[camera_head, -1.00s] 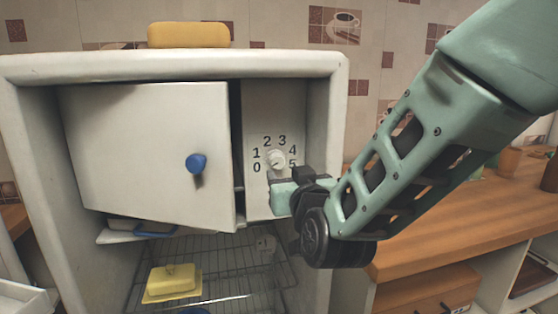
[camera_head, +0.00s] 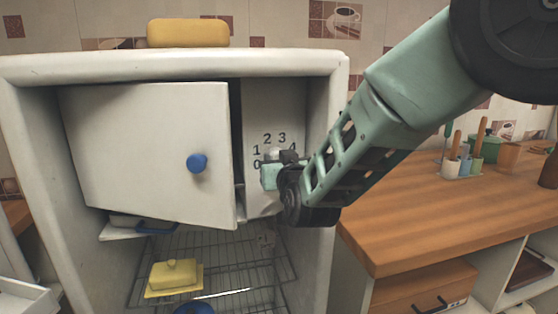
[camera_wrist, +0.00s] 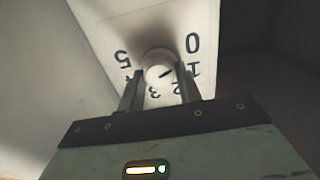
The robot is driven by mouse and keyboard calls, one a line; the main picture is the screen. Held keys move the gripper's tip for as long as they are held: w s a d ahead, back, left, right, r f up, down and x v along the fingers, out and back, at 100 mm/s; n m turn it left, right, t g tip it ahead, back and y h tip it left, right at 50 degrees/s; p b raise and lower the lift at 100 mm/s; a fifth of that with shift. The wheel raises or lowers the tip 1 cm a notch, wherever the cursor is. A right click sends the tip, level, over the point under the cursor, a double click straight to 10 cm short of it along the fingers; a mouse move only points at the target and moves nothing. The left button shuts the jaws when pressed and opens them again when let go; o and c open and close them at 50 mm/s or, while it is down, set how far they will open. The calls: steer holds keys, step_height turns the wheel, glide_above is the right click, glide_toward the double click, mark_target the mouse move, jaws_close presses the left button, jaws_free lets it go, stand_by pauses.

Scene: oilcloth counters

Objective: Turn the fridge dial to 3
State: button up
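The fridge dial (camera_wrist: 158,64) is a round white knob with a dark pointer line, on a pale panel (camera_wrist: 105,22) numbered 0 to 5. In the wrist view the line seems to lie towards the 0 and 1 side; the exact number is hard to tell. My gripper (camera_wrist: 160,78) is open, one dark finger on each side of the dial; I cannot tell whether either touches it. In the head view my gripper (camera_head: 287,158) is in front of the panel and hides most of the dial and the 5.
A white inner door (camera_head: 140,145) with a blue knob (camera_head: 197,162) stands left of the panel, slightly ajar. The fridge side wall (camera_head: 325,120) is close on the right. A yellow butter dish (camera_head: 174,274) sits on the wire rack below. A wooden counter (camera_head: 430,215) is at right.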

steer(key=shift+c, duration=1.1)
steer(key=shift+b, duration=0.4)
steer(key=shift+w+d+f+m+b, duration=0.1)
steer(key=shift+m+b, duration=4.35)
steer(key=shift+b, duration=0.15)
steer(key=shift+s+d+f+m+b, duration=0.1)
steer(key=shift+f+m+b, duration=0.05)
steer(key=shift+m+b, duration=4.35)
steer(key=shift+w+f+m+b, duration=0.1)
steer(key=shift+m+b, duration=4.25)
steer(key=shift+b, duration=0.3)
